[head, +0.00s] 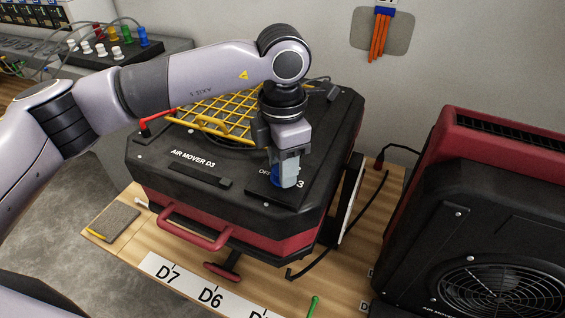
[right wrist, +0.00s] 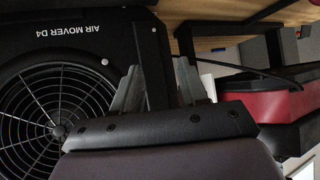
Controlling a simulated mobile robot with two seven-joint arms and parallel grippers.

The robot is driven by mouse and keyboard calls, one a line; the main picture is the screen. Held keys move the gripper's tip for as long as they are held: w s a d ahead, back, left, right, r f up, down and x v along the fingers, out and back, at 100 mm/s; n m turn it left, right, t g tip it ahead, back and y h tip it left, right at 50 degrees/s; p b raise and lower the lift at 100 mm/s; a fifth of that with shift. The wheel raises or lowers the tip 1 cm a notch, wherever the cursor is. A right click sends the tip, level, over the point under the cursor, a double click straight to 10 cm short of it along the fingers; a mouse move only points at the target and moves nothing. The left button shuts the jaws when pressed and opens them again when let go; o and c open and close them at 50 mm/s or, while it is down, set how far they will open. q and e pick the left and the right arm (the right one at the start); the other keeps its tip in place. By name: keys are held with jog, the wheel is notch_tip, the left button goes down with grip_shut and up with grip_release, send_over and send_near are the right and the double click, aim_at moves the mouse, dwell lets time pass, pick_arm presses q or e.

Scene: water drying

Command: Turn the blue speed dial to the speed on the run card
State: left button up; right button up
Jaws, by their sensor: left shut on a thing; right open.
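The air mover D3 (head: 215,195), black on top and red below, stands on the wooden bench in the middle of the head view. The blue speed dial (head: 276,176) is on its top panel near the front right corner. My left gripper (head: 287,176) points down from above and is shut on the dial, hiding most of it. "OFF" shows left of the dial and "3" right of it; the pointer and other marks are hidden. I cannot make out a readable run card. My right gripper (right wrist: 158,88) is open in the right wrist view, its fingers spread and empty.
A second red and black air mover (head: 480,230) stands at the right; a fan labelled D4 (right wrist: 45,110) fills the right wrist view's left. A yellow grille (head: 215,112) lies behind the dial. A grey pad (head: 113,222) and numbered strip (head: 205,290) are at the front.

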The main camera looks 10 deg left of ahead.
pick_arm(q)
jog(key=o, duration=1.1)
jog(key=shift+c, duration=0.2)
jog(key=shift+r, duration=3.65)
jog(key=shift+s, duration=0.15)
